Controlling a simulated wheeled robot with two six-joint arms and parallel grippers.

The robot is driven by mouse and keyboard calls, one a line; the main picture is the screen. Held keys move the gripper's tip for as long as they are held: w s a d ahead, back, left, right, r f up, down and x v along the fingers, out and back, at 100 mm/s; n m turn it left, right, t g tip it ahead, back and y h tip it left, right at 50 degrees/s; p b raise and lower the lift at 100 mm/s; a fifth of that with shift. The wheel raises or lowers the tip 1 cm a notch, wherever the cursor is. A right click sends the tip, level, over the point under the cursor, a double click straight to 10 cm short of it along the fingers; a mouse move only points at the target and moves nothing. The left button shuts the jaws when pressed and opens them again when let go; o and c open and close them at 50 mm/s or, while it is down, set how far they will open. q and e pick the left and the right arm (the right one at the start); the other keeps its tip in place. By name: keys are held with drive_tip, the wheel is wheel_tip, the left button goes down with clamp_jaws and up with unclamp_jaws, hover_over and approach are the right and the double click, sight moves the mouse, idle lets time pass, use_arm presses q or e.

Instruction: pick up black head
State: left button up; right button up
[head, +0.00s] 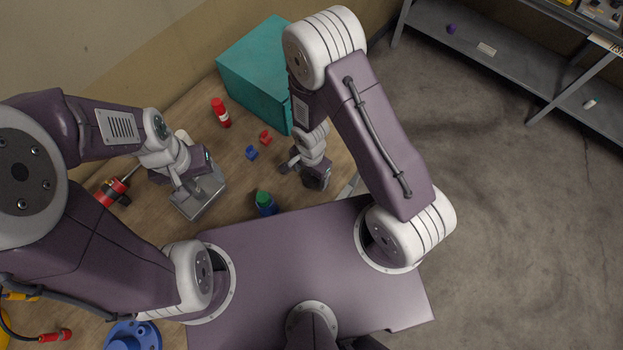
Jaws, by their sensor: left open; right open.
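I cannot make out a clear black head in the head view; it may be hidden or too small to tell. My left gripper (178,184) is open, over the grey metal box (205,201) on the wooden table. The arm hides part of that box. My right gripper (292,164) is open above the table, right of a small blue piece (252,153) and a small red piece (265,137). I see nothing held in either gripper.
A teal box (256,75) stands at the back, with a red bottle (221,112) left of it. A green-topped blue can (266,204) is near my body. A red and black tool (112,192) lies left; a blue round part (132,335) is front left. A grey shelf (480,55) stands right.

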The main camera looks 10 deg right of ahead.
drive_tip(key=shift+s+d+f, duration=0.1)
drive_tip(key=shift+d+f, duration=0.05)
drive_tip(key=shift+f, duration=0.55)
drive_tip(key=shift+d, duration=0.1)
drive_tip(key=shift+r, duration=0.1)
drive_tip(key=shift+c, duration=0.3)
drive_tip(key=shift+a, duration=0.2)
drive_tip(key=c, duration=1.4)
use_arm(q)
drive_tip(key=shift+s+d+f, duration=0.1)
drive_tip(key=shift+d+f, duration=0.1)
drive_tip(key=shift+f, duration=0.3)
use_arm(e)
drive_tip(key=shift+d, duration=0.1)
use_arm(q)
drive_tip(key=shift+r, duration=0.1)
use_arm(e)
drive_tip(key=shift+r, duration=0.15)
